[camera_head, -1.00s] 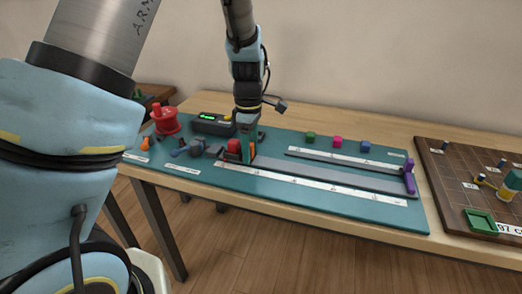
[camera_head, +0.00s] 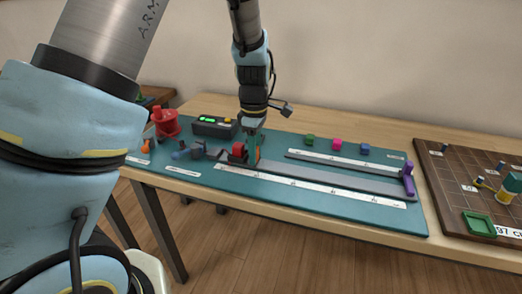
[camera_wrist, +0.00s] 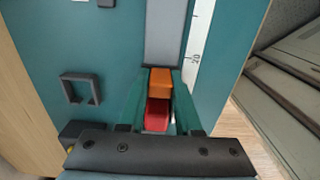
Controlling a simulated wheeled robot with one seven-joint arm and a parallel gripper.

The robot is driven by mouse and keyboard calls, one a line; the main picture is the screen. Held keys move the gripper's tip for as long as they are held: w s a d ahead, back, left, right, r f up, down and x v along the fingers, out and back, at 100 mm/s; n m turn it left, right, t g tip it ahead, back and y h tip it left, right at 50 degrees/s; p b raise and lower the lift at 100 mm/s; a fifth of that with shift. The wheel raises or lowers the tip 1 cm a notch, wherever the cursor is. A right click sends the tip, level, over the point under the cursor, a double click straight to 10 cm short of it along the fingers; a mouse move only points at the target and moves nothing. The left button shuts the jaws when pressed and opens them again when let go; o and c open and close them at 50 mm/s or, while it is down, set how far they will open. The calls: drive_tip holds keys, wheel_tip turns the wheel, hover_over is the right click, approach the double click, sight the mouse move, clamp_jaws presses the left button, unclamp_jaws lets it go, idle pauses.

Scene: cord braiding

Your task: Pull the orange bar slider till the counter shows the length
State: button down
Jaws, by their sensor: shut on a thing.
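The orange bar slider (camera_wrist: 160,88) sits on the grey rail between my gripper's green fingers, with a red block (camera_wrist: 157,115) right beside it. My gripper (camera_wrist: 158,82) is shut on the slider. In the head view, my gripper (camera_head: 254,152) is low over the left part of the rail (camera_head: 340,180); the red block (camera_head: 238,151) shows just left of the fingers, and only a sliver of orange (camera_head: 258,154) shows. The counter (camera_head: 208,123) is a black box with lit green digits, too small to read, behind and left of my gripper.
A white ruler strip (camera_head: 300,184) runs along the rail's front side. A purple post (camera_head: 408,180) stands at the rail's right end. A red spool (camera_head: 167,124) stands at the left. A brown board (camera_head: 450,170) is at the right.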

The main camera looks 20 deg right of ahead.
sight(361, 183)
drive_tip(key=s+d+p, duration=0.4)
drive_tip(key=s+d, duration=0.2)
drive_tip(key=d, duration=0.1)
drive_tip(key=s+d+p, duration=0.4)
drive_tip(key=s+d, duration=0.3)
drive_tip(key=shift+s+d+r, duration=0.15)
drive_tip(key=shift+s+d, duration=0.4)
drive_tip(key=shift+d, duration=0.1)
drive_tip(key=shift+s+d+p, duration=1.25)
drive_tip(key=shift+s+d, duration=1.5)
drive_tip(key=shift+d, duration=0.15)
drive_tip(key=c, duration=0.6)
unclamp_jaws()
drive_tip(key=shift+c, duration=0.2)
wheel_tip(361, 183, up, 7)
drive_tip(key=p, duration=0.5)
drive_tip(key=shift+a, duration=0.1)
